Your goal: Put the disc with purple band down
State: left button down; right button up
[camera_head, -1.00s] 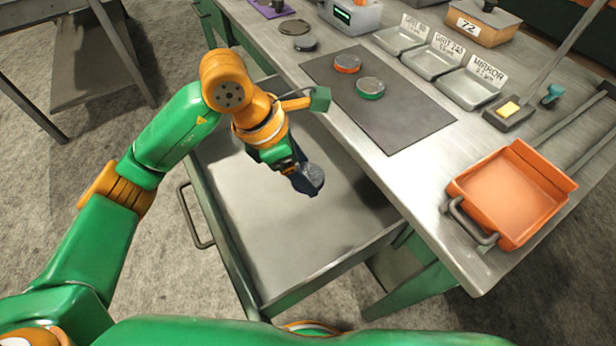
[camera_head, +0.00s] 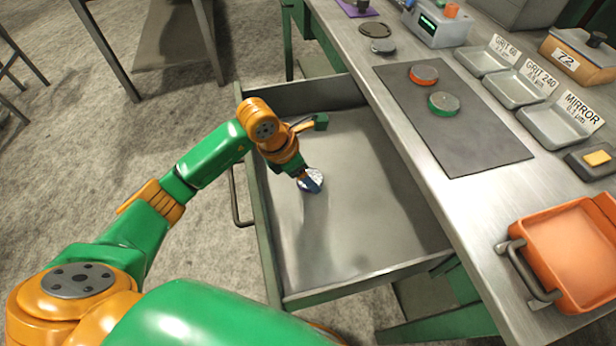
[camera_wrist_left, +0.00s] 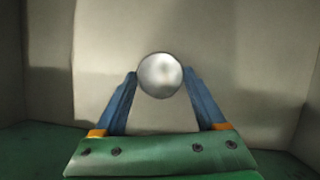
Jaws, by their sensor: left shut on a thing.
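My left gripper (camera_head: 309,178) is shut on a silver disc (camera_head: 313,186), low inside the open drawer (camera_head: 375,225). I cannot tell whether the disc touches the drawer's floor. In the left wrist view the disc's shiny round face (camera_wrist_left: 160,75) shows between the two blue fingertips. Its band's colour cannot be made out. My right gripper is not in view.
The drawer is otherwise empty. On the bench, a dark mat (camera_head: 470,140) bears an orange-banded disc (camera_head: 424,74) and a green-banded disc (camera_head: 444,104). Labelled trays (camera_head: 516,88) stand to the right. An orange tray (camera_head: 575,250) sits at the front edge.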

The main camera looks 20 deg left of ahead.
pick_arm(q)
jog(key=shift+f, duration=0.9)
grip_release()
jog(key=shift+d, duration=0.1)
jog(key=p+v, duration=0.1)
jog(key=v, duration=1.1)
